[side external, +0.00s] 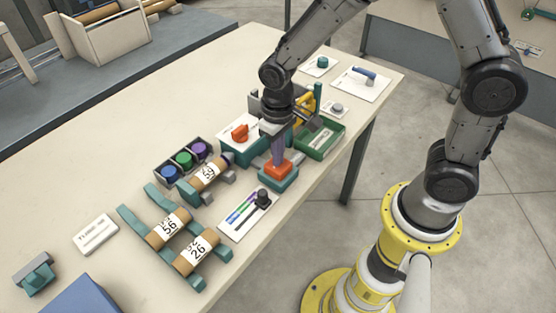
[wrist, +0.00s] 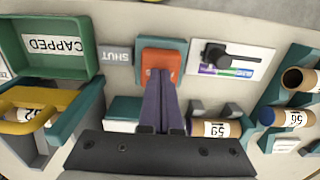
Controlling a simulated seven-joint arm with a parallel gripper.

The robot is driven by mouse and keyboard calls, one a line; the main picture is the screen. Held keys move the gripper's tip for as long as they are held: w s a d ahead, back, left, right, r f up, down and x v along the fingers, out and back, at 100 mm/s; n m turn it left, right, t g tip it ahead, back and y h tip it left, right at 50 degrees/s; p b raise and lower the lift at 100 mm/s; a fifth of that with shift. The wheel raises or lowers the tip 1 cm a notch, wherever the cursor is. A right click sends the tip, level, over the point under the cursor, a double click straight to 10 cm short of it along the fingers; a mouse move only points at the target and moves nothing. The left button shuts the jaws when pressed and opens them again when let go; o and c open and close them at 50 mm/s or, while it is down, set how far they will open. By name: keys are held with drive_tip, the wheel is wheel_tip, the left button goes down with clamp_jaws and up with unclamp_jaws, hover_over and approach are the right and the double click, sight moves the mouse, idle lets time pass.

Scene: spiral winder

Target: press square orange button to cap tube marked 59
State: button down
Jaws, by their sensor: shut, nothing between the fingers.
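The square orange button (side external: 279,170) sits on a teal base near the table's front edge; it also shows in the wrist view (wrist: 160,60). My gripper (side external: 277,160) points down with its purple fingers shut together and empty. In the wrist view, the fingertips (wrist: 160,82) overlap the orange button's near part. The tips are at or just above the button top; I cannot tell whether they touch. The brown tube marked 59 (side external: 208,172) lies in a teal holder left of the button; in the wrist view it (wrist: 220,128) is to the right of my fingers.
Tubes 56 (side external: 169,228) and 26 (side external: 197,252) lie on a teal rack. A box of blue, green and purple caps (side external: 184,159) stands behind tube 59. A black-lever card (side external: 249,214) is beside the button. A green tray labelled CAPPED (wrist: 82,70) and a SHUT sign (wrist: 115,55) are close by.

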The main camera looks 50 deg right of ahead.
drive_tip(key=shift+r, duration=3.3)
wheel_tip(320, 180, up, 6)
drive_tip(key=t, duration=0.2)
hover_over(285, 158)
drive_tip(key=s+d+r+m+t, duration=0.1)
drive_tip(key=s+d+r+t, duration=0.1)
drive_tip(key=s+r, duration=0.25)
drive_tip(key=s+d+r+n+t, duration=0.1)
drive_tip(key=s+d, duration=0.2)
drive_tip(key=s, duration=0.8)
drive_tip(key=shift+s+r+t, duration=0.25)
drive_tip(key=shift+s+t, duration=0.05)
drive_tip(key=shift+s, duration=0.1)
drive_tip(key=c, duration=1.5)
unclamp_jaws()
drive_tip(key=shift+d, duration=0.1)
drive_tip(key=shift+c, duration=0.2)
